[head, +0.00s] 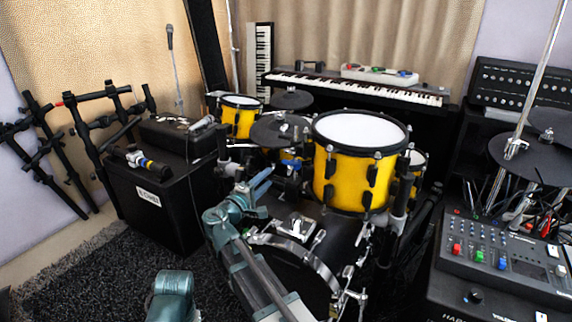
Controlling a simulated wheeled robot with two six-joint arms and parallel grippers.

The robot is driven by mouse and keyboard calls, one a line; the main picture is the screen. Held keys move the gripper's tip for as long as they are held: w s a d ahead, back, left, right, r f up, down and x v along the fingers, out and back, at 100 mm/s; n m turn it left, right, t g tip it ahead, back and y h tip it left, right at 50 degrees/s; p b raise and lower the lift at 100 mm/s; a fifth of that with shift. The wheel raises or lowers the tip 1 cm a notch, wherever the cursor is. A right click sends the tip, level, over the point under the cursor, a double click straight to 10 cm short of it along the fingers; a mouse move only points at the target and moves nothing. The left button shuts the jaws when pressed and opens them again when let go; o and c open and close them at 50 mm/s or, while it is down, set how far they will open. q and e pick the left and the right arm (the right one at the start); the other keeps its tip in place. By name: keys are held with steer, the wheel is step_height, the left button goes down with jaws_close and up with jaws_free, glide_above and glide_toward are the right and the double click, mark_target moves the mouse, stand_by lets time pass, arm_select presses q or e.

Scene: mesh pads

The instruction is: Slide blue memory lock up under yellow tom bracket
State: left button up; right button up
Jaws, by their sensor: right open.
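The large yellow tom (344,178) with a white head stands right of centre above the bass drum. Small fittings sit on its left side, but I cannot make out which is the bracket. A small blue piece (293,166), which looks like the memory lock, shows on dark hardware just left of the tom. My right gripper (267,178) is open, its fingers pointing up and right, left of and apart from that piece. Nothing is visible between its fingers. My left gripper is out of view; a teal part of an arm of mine shows at the bottom.
The bass drum (312,262) stands below the tom, with chrome lugs at its rim. A smaller yellow tom (242,122) and cymbals (278,130) stand behind. A black speaker box (165,205) is at left, a mixer (505,262) at right. Dark carpet is clear at lower left.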

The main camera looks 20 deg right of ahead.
mark_target(285, 163)
steer(key=x, duration=1.3)
steer(key=shift+s, duration=0.1)
